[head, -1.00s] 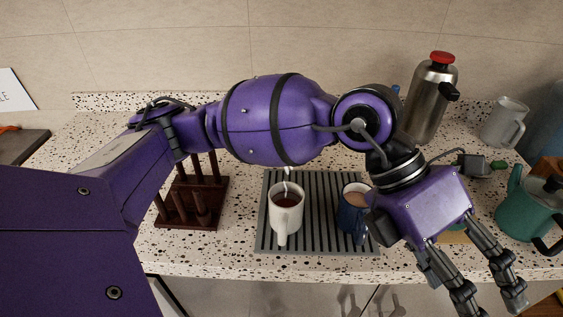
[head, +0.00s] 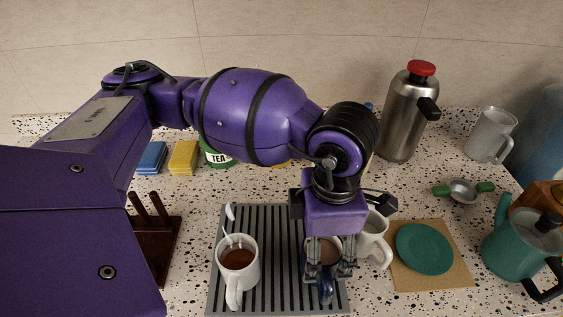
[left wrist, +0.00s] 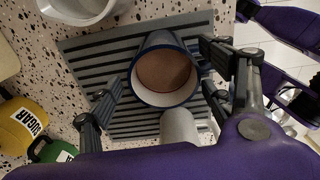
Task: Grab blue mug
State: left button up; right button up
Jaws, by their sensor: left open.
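The blue mug (head: 326,289), holding a brown drink, stands on the grey ribbed mat (head: 283,285) in the head view. My left gripper (head: 330,272) points down over it with its fingers open, one on each side. In the left wrist view the blue mug (left wrist: 149,45) is seen from above, between the spread fingers of my left gripper (left wrist: 158,78). Whether the fingers touch it I cannot tell. In the head view they hide part of the mug. My right gripper is not in view.
A white mug (head: 238,276) with a dark drink stands left on the mat. Another white mug (head: 374,240) is close on the right. A green plate (head: 424,248) on a board, a teal kettle (head: 520,245) and a steel flask (head: 398,125) stand farther right.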

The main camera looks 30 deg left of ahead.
aim_at(331, 249)
pick_arm(q)
notch_tip(331, 249, down, 6)
jog(key=shift+d, duration=0.15)
jog(key=shift+r, duration=0.1)
jog(key=c, duration=1.6)
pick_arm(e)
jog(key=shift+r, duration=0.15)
pick_arm(q)
jog(key=shift+r+p, duration=0.15)
jog(key=shift+p, duration=0.15)
jog(key=shift+c, duration=0.2)
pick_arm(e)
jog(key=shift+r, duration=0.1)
